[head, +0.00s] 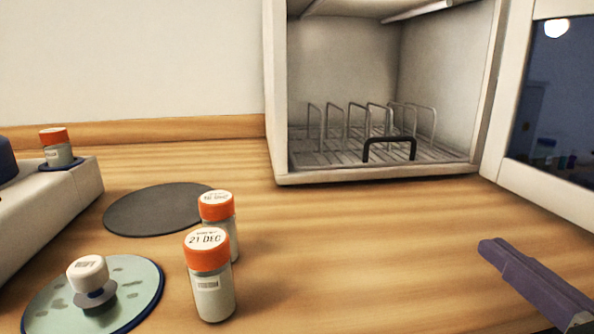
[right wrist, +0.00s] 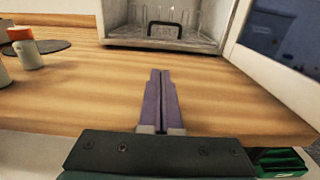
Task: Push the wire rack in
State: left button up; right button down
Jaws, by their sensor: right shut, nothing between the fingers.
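The wire rack (head: 345,150) stands inside an open white cabinet (head: 380,178) at the back right. It has several upright wire loops and a black handle (head: 390,140) at its front, close to the cabinet's front edge. In the right wrist view the handle (right wrist: 165,24) shows at the top middle. My right gripper (head: 487,247) is at the lower right of the head view, in front of the cabinet and apart from the rack. Its purple fingers (right wrist: 160,74) are closed together with nothing between them. My left gripper is not in view.
The cabinet door (head: 555,110) stands open on the right. Two orange-capped jars (head: 212,285) stand at the front left near a round green plate (head: 140,285) and a dark mat (head: 155,208). Another jar (head: 57,150) sits on a white device (head: 60,200). Wooden counter before the cabinet is clear.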

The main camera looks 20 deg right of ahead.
aim_at(387, 164)
jog(key=b+x, duration=0.1)
jog(key=x, duration=1)
jog(key=b+x, duration=0.2)
jog(key=x, duration=0.9)
jog(key=shift+d, duration=0.25)
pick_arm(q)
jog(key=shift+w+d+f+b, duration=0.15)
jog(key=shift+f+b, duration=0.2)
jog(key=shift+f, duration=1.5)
pick_arm(e)
jog(key=shift+w+d, duration=0.15)
jog(key=shift+w, duration=0.45)
